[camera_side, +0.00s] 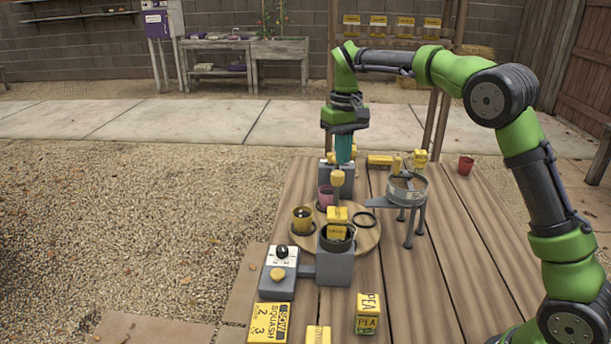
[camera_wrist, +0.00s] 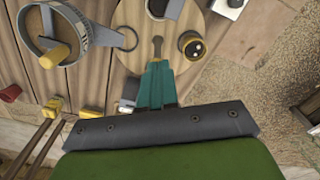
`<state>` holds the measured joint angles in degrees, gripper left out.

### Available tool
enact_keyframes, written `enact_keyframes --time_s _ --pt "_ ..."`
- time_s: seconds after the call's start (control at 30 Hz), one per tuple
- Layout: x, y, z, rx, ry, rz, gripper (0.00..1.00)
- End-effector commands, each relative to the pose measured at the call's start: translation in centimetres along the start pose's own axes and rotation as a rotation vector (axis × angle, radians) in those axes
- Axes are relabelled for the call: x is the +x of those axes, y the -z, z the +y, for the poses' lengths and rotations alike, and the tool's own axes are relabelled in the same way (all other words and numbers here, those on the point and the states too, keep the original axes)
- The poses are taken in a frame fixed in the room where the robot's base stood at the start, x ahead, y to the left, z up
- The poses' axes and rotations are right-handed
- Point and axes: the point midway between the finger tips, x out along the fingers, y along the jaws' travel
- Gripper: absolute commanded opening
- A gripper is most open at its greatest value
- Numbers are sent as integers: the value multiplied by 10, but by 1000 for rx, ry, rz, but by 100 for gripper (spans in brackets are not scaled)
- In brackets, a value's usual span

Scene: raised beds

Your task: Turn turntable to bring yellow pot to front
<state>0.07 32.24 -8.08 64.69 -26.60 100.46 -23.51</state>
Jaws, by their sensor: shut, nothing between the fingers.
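The round wooden turntable (camera_side: 372,236) lies on the plank table and also shows in the wrist view (camera_wrist: 134,57). The yellow pot (camera_side: 302,221), dark inside, stands at its left side; the wrist view shows it from above (camera_wrist: 191,46), right of the fingers. A pink pot (camera_side: 325,198) stands at the turntable's back left.
A round sieve on legs (camera_side: 405,189) stands close on the right. Yellow seed boxes (camera_side: 368,312) lie in front. The right side of the table is mostly clear.

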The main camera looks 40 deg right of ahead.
Motion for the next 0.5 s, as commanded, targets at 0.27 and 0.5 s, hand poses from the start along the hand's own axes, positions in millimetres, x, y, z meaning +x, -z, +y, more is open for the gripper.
enact_keyframes --time_s 0.27,0.5 --pt "-2 1 2 2 -1 2 0" --pt "-9 6 17 0 -1 1 0"
